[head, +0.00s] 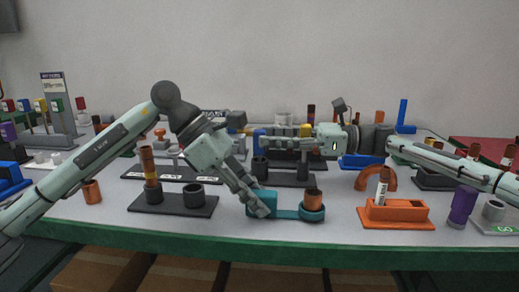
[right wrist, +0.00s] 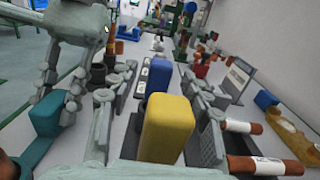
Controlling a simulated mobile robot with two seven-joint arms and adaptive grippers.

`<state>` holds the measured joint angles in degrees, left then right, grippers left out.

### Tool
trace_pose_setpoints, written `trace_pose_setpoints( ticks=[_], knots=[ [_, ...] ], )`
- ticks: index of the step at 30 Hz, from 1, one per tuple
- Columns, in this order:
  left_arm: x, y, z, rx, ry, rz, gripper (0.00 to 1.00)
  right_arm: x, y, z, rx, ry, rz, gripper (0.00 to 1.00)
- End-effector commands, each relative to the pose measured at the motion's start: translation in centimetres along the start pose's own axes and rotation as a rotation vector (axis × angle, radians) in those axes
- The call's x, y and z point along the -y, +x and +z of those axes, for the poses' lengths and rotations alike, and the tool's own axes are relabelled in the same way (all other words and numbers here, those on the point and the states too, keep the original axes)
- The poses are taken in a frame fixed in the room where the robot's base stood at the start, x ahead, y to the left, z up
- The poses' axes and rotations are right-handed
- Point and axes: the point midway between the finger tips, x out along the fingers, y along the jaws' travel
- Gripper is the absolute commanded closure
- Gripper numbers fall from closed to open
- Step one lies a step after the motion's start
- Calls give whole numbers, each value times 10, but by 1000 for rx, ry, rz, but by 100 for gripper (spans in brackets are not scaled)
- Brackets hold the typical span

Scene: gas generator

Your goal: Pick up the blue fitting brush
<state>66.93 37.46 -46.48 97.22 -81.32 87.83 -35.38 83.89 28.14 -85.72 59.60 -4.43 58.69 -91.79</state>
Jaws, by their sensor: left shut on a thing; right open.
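A blue block (head: 259,135) stands at the table's back middle, and it also shows in the right wrist view (right wrist: 158,76). I cannot tell whether it is the blue fitting brush; no bristles show. My right gripper (head: 270,143) points left at it, open. In the right wrist view a yellow block (right wrist: 166,126) stands between the fingers, with the blue block beyond it. My left gripper (head: 260,208) is shut on the teal block (head: 264,197) of a teal holder at the front; the fingers partly hide it.
A copper piece (head: 313,198) stands in the teal holder's ring. A black stand (head: 173,205) is left of it, an orange stand (head: 396,215) and a purple cylinder (head: 463,205) right. A blue stand (head: 362,162) lies under my right arm. Dark racks crowd the back.

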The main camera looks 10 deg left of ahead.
Motion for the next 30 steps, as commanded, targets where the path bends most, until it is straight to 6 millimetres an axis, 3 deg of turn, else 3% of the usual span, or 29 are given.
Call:
trace_pose_setpoints(
  ticks=[9, 20, 30],
  knots=[
    [0, 0, 0, -1, 0, 0, 100, 0, 7, 0, 0, 0, -1, 52],
    [0, 0, 0, -1, 0, 0, 100, 0, 7, 0, 0, 0, -1, 95],
    [0, 0, 0, -1, 0, 0, 100, 0, 7, 9, 2, -1, -1, 97]
  ],
)
